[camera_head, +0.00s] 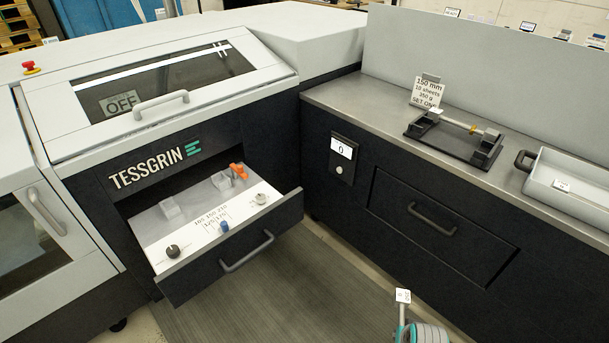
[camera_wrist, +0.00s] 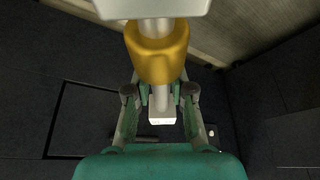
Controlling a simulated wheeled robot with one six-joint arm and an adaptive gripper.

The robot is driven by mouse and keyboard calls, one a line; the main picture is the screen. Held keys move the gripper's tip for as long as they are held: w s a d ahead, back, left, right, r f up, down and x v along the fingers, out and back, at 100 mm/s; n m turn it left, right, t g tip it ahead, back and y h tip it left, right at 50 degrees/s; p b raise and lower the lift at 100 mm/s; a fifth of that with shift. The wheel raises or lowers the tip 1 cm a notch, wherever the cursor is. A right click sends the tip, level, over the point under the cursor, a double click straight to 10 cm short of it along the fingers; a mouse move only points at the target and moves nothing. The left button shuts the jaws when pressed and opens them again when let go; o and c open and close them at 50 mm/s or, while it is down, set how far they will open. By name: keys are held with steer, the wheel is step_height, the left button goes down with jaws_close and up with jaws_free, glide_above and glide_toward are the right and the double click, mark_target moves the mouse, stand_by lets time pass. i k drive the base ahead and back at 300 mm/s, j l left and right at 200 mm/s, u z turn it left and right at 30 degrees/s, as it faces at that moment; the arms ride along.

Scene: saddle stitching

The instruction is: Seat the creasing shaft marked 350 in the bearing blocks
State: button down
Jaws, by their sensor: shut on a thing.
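My gripper (camera_head: 404,325) is at the bottom edge of the head view, in front of the counter and right of the drawer. It is shut on a creasing shaft with a brass collar (camera_wrist: 157,52), seen in the wrist view. The shaft's end block (camera_head: 403,296) carries a white label too small to read surely. Two pale blocks, seemingly the bearing blocks, stand apart in the pulled-out drawer: one near left (camera_head: 170,208), one farther back (camera_head: 221,181). No shaft lies between them. An orange lever (camera_head: 238,171) stands beside the back block.
The open drawer (camera_head: 235,250) juts from the machine; its panel has a blue knob (camera_head: 224,226) and a dark knob (camera_head: 173,251). On the counter, a black stand (camera_head: 455,145) holds another shaft by a sign reading 350 g. A grey tray (camera_head: 570,185) is at right.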

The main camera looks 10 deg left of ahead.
mark_target(189, 219)
steer(key=i+l+u, duration=0.15)
steer(key=u, duration=0.35)
steer(key=i+l+u, duration=0.15)
steer(key=u, duration=0.35)
steer(key=l+u, duration=0.35)
steer(key=u, duration=0.15)
